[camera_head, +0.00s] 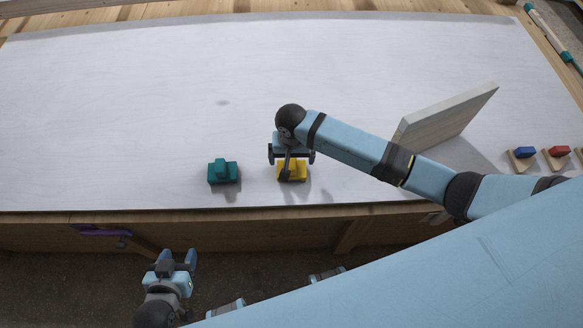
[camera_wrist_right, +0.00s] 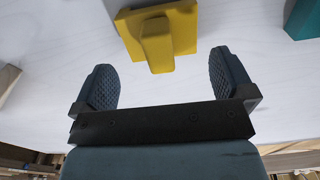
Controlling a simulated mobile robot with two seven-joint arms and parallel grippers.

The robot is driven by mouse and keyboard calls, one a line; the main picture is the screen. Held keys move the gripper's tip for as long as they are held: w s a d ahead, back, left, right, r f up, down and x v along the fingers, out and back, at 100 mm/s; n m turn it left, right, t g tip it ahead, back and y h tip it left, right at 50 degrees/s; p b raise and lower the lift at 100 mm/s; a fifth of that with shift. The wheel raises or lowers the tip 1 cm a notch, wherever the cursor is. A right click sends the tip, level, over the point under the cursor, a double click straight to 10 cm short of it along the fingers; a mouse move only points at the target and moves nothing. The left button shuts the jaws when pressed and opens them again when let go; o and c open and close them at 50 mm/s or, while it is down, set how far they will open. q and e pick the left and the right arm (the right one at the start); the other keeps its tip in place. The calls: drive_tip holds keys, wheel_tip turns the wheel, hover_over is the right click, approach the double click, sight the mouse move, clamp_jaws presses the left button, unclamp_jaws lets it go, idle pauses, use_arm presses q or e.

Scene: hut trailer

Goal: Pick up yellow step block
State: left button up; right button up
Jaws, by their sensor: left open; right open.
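The yellow step block (camera_head: 293,171) lies on the white tabletop near its front edge, partly hidden by my right gripper in the head view. In the right wrist view the yellow step block (camera_wrist_right: 158,33) shows a wide base with a narrower raised step. My right gripper (camera_head: 290,157) is open above the block; in the right wrist view its fingers (camera_wrist_right: 162,82) stand apart with nothing between them, and the block is just beyond their tips. My left gripper (camera_head: 179,260) is open and empty, low in front of the table.
A teal step block (camera_head: 223,172) lies left of the yellow one and shows at the right wrist view's edge (camera_wrist_right: 303,20). A slanted wooden board (camera_head: 445,118) stands right. Blue (camera_head: 524,153) and red (camera_head: 559,151) pieces sit far right. The white tabletop (camera_head: 150,90) is mostly clear.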

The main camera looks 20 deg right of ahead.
sight(292, 161)
wheel_tip(292, 161, down, 5)
drive_tip(key=shift+r, duration=0.1)
drive_tip(key=c, duration=0.6)
drive_tip(key=shift+c, duration=0.2)
drive_tip(key=shift+r, duration=0.1)
